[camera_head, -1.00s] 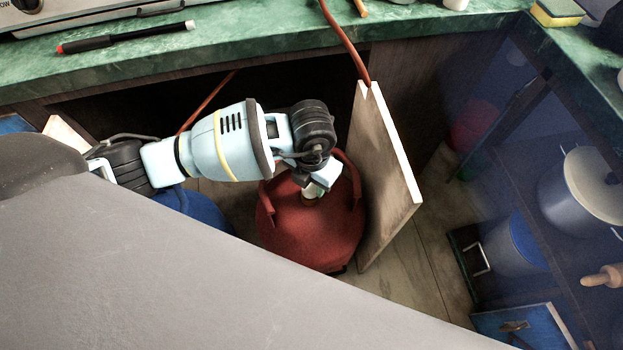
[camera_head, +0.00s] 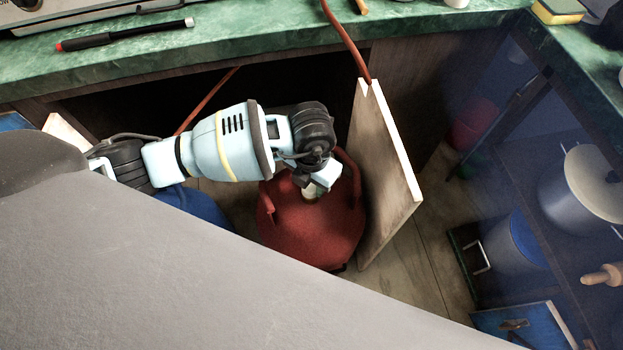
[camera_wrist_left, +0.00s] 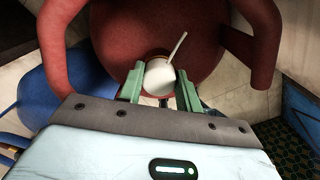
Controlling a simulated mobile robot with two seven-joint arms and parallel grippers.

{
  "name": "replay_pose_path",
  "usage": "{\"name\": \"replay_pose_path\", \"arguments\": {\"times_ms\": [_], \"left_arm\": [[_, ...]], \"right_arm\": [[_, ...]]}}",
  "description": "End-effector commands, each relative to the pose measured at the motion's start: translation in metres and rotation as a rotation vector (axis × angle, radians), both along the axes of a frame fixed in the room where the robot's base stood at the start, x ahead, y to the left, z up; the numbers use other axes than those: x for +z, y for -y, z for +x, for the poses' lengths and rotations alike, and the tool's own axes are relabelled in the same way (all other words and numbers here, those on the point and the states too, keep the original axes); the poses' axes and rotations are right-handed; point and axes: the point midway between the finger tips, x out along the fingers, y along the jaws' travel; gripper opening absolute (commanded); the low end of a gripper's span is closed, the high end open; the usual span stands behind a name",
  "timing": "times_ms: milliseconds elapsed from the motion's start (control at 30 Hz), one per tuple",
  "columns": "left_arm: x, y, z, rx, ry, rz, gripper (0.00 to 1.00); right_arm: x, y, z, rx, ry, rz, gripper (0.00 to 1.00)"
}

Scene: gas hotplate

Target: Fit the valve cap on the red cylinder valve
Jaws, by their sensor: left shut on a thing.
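The red cylinder (camera_head: 315,230) stands on the floor under the counter, and its top also fills the upper part of the left wrist view (camera_wrist_left: 115,40). My left gripper (camera_wrist_left: 160,82) is shut on the white valve cap (camera_wrist_left: 158,77), which has a thin pale strap or stick pointing up and right. The cap sits between the green fingers, over the brassy valve (camera_wrist_left: 157,53) on top of the cylinder. I cannot tell whether the cap is seated or just above the valve. In the head view the wrist hides most of the cap and valve. My right gripper is not in view.
A wooden cabinet door (camera_head: 385,180) stands open close to the right of the cylinder. A blue cylinder (camera_head: 196,205) stands to the left. An orange hose (camera_head: 345,40) hangs over the green counter (camera_head: 240,45). Shelves with pots (camera_head: 580,185) are at the right.

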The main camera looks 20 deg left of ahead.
Motion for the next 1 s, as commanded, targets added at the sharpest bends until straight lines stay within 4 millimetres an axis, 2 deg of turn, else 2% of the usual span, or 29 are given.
{"name": "replay_pose_path", "arguments": {"times_ms": [800, 833, 1000], "left_arm": [[-0.0011, 0.0006, 0.0007, 0.000, 0.002, -0.001, 0.13], [-0.0011, 0.0006, 0.0007, 0.000, 0.002, -0.001, 0.38], [-0.0011, 0.0004, 0.0006, 0.000, 0.002, -0.001, 0.60]], "right_arm": [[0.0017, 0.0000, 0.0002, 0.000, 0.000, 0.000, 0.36], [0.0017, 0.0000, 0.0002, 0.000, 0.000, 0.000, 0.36], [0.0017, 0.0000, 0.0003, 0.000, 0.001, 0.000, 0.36]]}}
